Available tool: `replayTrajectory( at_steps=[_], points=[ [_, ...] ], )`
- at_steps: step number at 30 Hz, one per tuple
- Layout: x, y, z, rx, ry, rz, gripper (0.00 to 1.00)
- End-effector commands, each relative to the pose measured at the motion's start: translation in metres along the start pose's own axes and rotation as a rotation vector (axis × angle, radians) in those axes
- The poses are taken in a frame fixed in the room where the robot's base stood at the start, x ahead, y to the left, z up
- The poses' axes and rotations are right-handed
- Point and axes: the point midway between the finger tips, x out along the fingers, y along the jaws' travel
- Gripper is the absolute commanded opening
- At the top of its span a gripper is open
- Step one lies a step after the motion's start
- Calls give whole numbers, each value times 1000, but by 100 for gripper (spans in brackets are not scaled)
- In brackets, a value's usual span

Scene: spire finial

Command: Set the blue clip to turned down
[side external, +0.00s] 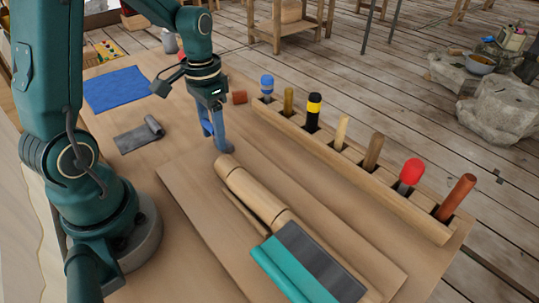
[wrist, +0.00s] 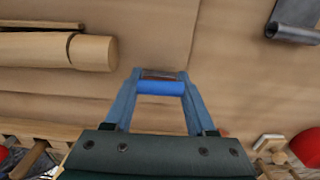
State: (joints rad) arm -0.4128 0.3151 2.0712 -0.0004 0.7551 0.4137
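My gripper (side external: 217,146) points down over the bench, near the far end of the turned wooden piece. In the wrist view its two blue-grey fingers (wrist: 160,84) stand apart, with a short blue cylinder, which I take to be the blue clip (wrist: 160,88), spanning the gap between their tips. It appears to touch both fingers. A dark brownish part shows just beyond it. In the side view the fingers largely hide this piece, so its tilt cannot be told. A blue-topped tool (side external: 266,83) stands upright in the rack's far end.
The turned wooden piece (side external: 250,193) lies on a board, also in the wrist view (wrist: 60,52). The slotted wooden rack (side external: 330,157) holds several upright handles along the right edge.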

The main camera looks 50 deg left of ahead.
Motion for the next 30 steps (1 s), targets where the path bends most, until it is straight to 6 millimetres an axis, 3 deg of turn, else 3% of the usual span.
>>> replayTrajectory(
  at_steps=[7,15,19,30],
  points=[
    [0,1,1,-1,22,5,0],
    [2,4,5,1,160,18,1],
    [3,7,6,7,217,26,6],
    [5,3,12,4,267,8,1]
  ],
)
